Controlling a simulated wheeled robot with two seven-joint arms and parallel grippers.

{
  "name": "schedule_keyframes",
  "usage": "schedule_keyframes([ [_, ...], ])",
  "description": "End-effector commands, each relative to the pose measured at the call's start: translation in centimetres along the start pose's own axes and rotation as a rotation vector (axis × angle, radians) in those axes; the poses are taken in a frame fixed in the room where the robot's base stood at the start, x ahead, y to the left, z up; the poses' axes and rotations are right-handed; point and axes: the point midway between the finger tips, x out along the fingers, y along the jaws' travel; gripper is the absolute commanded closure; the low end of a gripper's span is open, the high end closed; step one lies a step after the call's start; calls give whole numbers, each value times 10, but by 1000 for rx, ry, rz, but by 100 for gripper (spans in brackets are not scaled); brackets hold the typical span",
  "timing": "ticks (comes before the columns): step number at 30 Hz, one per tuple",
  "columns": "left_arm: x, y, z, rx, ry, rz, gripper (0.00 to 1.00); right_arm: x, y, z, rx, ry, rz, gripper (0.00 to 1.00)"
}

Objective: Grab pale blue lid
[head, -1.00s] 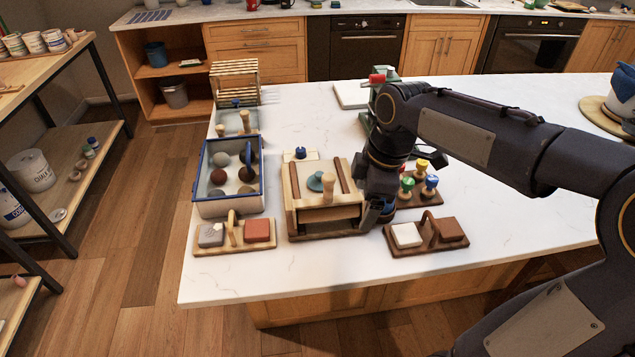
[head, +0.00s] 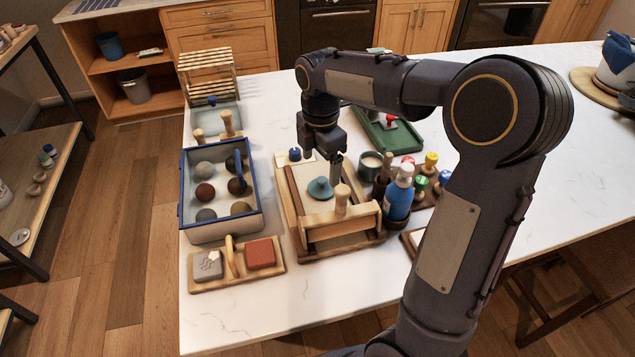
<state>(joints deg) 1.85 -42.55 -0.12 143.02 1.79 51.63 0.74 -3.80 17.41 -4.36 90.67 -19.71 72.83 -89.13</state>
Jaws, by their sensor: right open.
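The pale blue lid (head: 319,190), a small round disc with a knob on top, lies in the wooden tray (head: 289,215) in the middle of the counter. My right gripper (head: 323,166) points down just behind and above the lid, with its jaws open and empty. One finger shows clearly near the lid's right rear; the other is hard to make out. I cannot tell whether any finger touches the lid. My left gripper is not in view.
A blue-rimmed bin (head: 219,218) with several balls stands left of the tray. A blue bottle (head: 398,196) and a tool holder crowd its right side. A wooden-handled roller (head: 342,200) is at the tray's front. A green tray (head: 388,130) lies behind.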

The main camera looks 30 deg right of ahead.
Motion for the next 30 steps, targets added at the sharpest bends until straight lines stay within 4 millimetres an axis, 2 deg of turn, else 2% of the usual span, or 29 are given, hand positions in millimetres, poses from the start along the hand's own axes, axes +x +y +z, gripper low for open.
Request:
schedule_keyframes([
  [12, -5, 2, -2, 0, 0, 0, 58, 55, -2, 3, 1, 1, -3, 17],
  [21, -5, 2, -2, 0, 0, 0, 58, 59, -2, 3, 2, 1, 0, 17],
  [30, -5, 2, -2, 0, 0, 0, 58, 59, -2, 3, 2, 1, 0, 56],
])
